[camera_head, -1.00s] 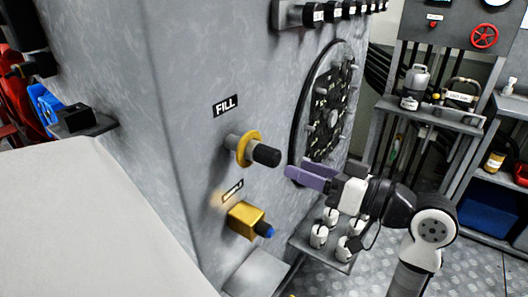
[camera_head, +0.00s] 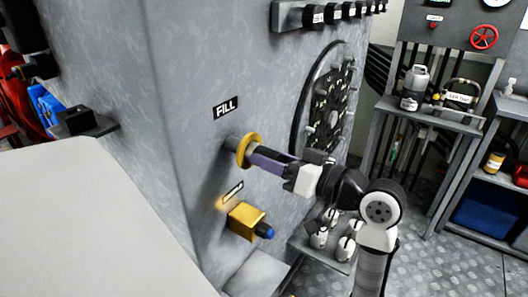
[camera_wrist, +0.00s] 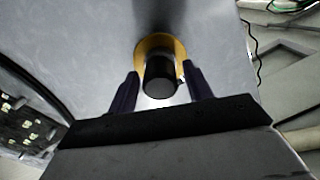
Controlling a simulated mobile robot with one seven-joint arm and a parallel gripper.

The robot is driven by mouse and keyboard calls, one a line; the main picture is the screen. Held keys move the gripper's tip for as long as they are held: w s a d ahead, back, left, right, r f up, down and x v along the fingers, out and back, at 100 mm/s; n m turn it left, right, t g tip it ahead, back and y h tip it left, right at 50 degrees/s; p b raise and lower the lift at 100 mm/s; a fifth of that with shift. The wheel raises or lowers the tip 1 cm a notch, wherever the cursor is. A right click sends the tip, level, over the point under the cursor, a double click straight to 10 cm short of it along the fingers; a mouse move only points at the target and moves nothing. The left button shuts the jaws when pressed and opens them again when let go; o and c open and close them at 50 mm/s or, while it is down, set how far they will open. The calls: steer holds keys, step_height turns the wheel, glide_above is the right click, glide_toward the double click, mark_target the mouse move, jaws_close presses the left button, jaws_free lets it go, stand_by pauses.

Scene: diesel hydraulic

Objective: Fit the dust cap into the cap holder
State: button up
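A black cylindrical cap (camera_wrist: 160,80), which looks like the dust cap, sits on the port with a yellow ring (camera_head: 242,154) under the FILL label. My gripper (camera_wrist: 161,72) reaches to it with its purple fingers on either side. In the wrist view the cap stands between the fingers with a gap on each side, so the gripper is open. In the head view the fingers hide most of the cap. Below is a yellow block (camera_head: 243,221) with a blue tip (camera_head: 265,232). I cannot tell for sure which thing is the cap holder.
The grey machine wall (camera_head: 190,70) stands close to my gripper. A round black panel (camera_head: 328,105) is set in its right face. Several white-topped items stand on a low shelf below my arm. A workbench (camera_head: 425,118) with a grey canister (camera_head: 414,85) is at the right.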

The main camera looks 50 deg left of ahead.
steer(key=c, duration=0.9)
steer(key=shift+o, duration=0.2)
steer(key=shift+d, duration=0.25)
steer(key=shift+v, duration=1.5)
steer(key=shift+v, duration=2.05)
steer(key=shift+w, duration=0.1)
